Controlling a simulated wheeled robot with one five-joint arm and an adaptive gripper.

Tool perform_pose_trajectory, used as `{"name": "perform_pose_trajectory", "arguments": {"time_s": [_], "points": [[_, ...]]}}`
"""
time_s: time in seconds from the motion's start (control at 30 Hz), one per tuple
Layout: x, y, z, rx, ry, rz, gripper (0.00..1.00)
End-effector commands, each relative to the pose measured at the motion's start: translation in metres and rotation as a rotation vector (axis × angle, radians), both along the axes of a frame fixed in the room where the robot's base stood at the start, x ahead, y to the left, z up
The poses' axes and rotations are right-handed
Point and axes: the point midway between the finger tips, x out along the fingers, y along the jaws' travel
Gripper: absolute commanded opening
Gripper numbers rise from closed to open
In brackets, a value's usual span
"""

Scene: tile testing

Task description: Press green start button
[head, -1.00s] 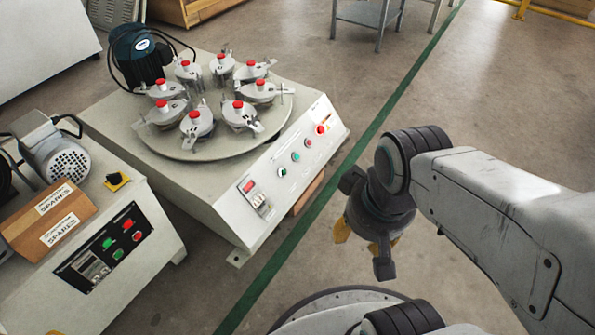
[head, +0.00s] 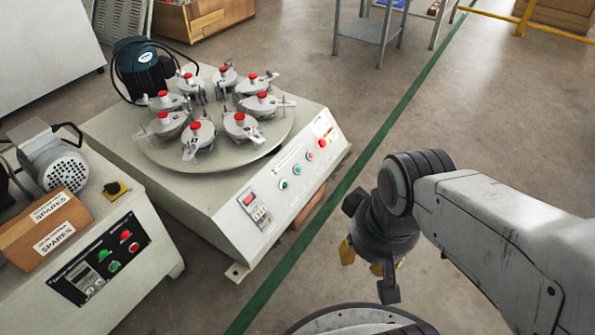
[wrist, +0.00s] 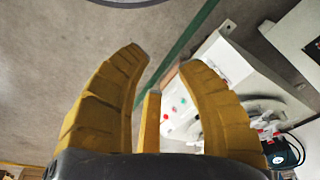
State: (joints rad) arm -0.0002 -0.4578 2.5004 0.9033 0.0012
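A pale grey machine (head: 210,205) with a round turntable has a sloping front panel. On the panel are a green button (head: 297,170), a darker green button (head: 284,185), a red button (head: 309,156) and a red knob (head: 322,143). A second machine at the lower left has a black panel with a lit green button (head: 103,256) and another green one (head: 114,266). My gripper (head: 362,262) hangs right of the turntable machine, apart from it. In the wrist view its yellow fingers (wrist: 165,58) are spread and empty, with the machine's panel (wrist: 192,88) beyond them. Button labels are too small to read.
A green floor line (head: 385,130) runs between the turntable machine and my arm. Several metal pots (head: 198,137) with red tops stand on the turntable. Open floor (head: 490,110) lies at the right.

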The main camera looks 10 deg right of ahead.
Motion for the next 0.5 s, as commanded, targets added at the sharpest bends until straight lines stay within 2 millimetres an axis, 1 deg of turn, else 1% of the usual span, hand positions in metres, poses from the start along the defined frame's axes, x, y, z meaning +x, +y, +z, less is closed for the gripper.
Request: {"name": "perform_pose_trajectory", "arguments": {"time_s": [0.03, 0.07, 0.33, 0.5], "points": [[0.0000, 0.0000, 0.0000, 0.000, 0.000, 0.000, 0.28], [0.0000, 0.0000, 0.0000, 0.000, 0.000, 0.000, 0.25], [0.0000, 0.0000, 0.0000, 0.000, 0.000, 0.000, 0.01], [0.0000, 0.0000, 0.0000, 0.000, 0.000, 0.000, 0.00]]}}
